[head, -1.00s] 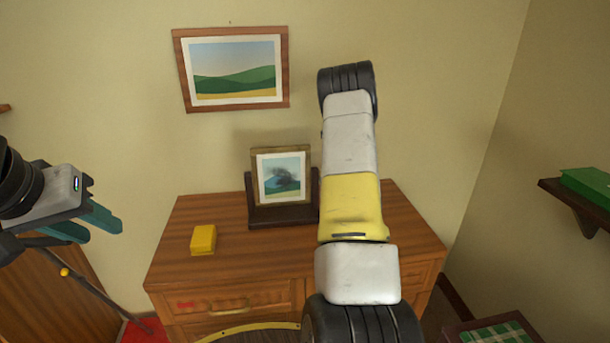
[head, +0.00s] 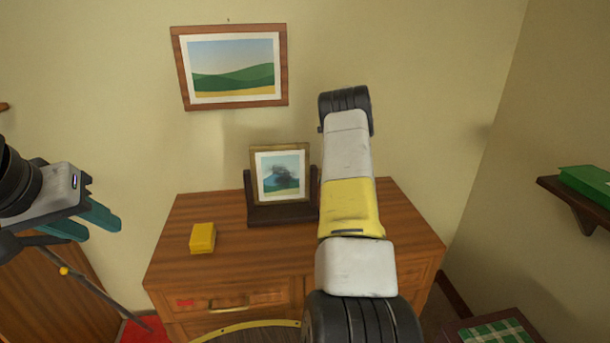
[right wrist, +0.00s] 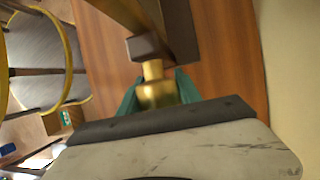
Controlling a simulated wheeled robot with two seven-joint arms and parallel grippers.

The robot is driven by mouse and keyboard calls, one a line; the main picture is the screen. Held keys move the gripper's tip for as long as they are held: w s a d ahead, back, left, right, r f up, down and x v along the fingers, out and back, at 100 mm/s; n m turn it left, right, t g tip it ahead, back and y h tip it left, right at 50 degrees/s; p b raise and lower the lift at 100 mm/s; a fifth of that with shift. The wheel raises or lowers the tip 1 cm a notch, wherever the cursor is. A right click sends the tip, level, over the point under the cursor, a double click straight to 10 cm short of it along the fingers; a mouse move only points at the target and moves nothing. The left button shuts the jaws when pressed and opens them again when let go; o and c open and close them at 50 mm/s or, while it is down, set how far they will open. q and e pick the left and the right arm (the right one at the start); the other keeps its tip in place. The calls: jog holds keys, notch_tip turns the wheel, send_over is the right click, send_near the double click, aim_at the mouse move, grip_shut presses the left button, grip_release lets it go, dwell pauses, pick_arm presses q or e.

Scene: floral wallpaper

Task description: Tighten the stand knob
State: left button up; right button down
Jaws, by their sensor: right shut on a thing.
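The stand (head: 283,215) is dark wood with two uprights and stands on the dresser. It holds a small gold-edged framed picture (head: 280,178). In the right wrist view, the brass knob (right wrist: 158,94) sits against a dark upright of the stand (right wrist: 148,46). My right gripper (right wrist: 157,88) is shut on the knob, with a teal finger on each side. In the head view my right arm hides this gripper and the knob. My left gripper (head: 94,224) is open and empty at the left edge, far from the stand, its teal fingers apart.
The wooden dresser (head: 215,265) has a yellow box (head: 203,238) left of the stand. A larger landscape picture (head: 231,66) hangs on the wall above. A shelf (head: 573,200) with a green book (head: 588,182) is at right. A chair (head: 250,333) is in front of the dresser.

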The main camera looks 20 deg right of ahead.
jog(key=c, duration=0.8)
grip_release()
jog(key=shift+w+a, duration=0.1)
jog(key=shift+a, duration=0.15)
jog(key=shift+d, duration=0.1)
jog(key=shift+d+r, duration=0.1)
jog(key=shift+d+r, duration=0.15)
jog(key=shift+r, duration=0.15)
jog(key=v, duration=0.7)
